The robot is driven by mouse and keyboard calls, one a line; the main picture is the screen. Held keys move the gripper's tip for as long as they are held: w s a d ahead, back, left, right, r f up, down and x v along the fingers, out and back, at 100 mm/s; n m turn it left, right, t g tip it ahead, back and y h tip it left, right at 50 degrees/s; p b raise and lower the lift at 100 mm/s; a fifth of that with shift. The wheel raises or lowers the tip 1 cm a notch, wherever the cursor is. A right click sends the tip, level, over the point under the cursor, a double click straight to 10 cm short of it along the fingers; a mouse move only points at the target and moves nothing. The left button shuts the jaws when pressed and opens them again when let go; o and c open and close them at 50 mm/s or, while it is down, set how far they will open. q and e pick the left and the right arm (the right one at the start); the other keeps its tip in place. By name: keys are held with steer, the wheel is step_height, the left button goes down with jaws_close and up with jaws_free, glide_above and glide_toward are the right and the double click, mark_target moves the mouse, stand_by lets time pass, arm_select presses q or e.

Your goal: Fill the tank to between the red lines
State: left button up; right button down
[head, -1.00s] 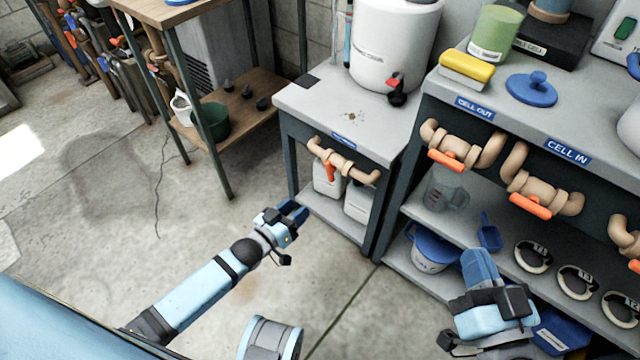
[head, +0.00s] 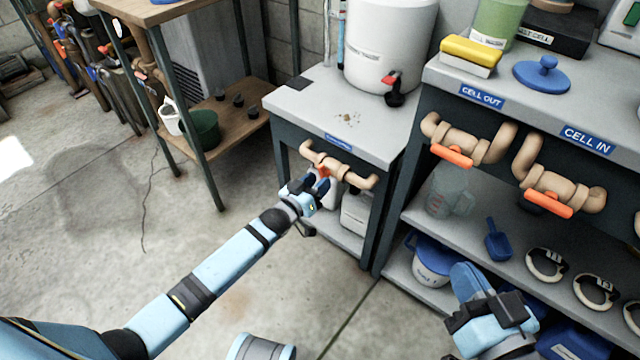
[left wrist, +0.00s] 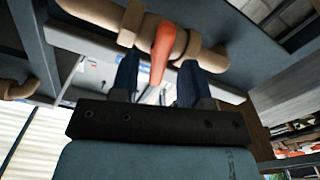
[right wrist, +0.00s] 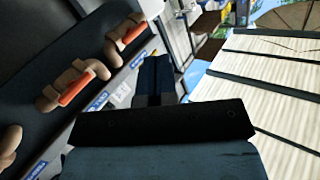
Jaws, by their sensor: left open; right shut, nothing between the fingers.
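The white tank (head: 388,45) stands on a small grey bench, with a red-handled tap (head: 392,85) low on its front. A thin clear upright tube (head: 335,30) is beside it; I cannot make out red lines. Below the bench's front edge is a tan pipe valve (head: 340,165) with an orange handle (head: 323,171), pointing down. My left gripper (head: 316,187) is open at this handle. In the left wrist view the orange handle (left wrist: 162,48) lies between the open fingers (left wrist: 158,85). My right gripper (head: 468,278) is shut and empty before the right shelf; its fingers (right wrist: 155,78) also show in the right wrist view.
The right bench carries a CELL OUT valve (head: 468,145) and a CELL IN valve (head: 553,185), both with orange handles turned sideways. A yellow sponge (head: 470,50) and a blue lid (head: 543,75) lie on top. A clear jug (head: 448,195) stands below. Open floor lies left.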

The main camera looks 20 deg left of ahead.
arm_select(q)
steer(key=shift+w+d, duration=0.25)
steer(key=shift+w, duration=0.45)
arm_select(e)
steer(key=shift+f, duration=0.4)
arm_select(q)
jaws_close()
steer(key=m+p, duration=0.2)
steer(key=shift+r+p, duration=0.3)
steer(key=shift+p, duration=0.05)
steer(key=shift+f+m, duration=0.25)
steer(key=shift+m, duration=0.45)
arm_select(e)
steer(key=shift+t, duration=0.8)
step_height(320, 180, up, 5)
steer(key=shift+d+f, duration=0.15)
arm_select(q)
jaws_free()
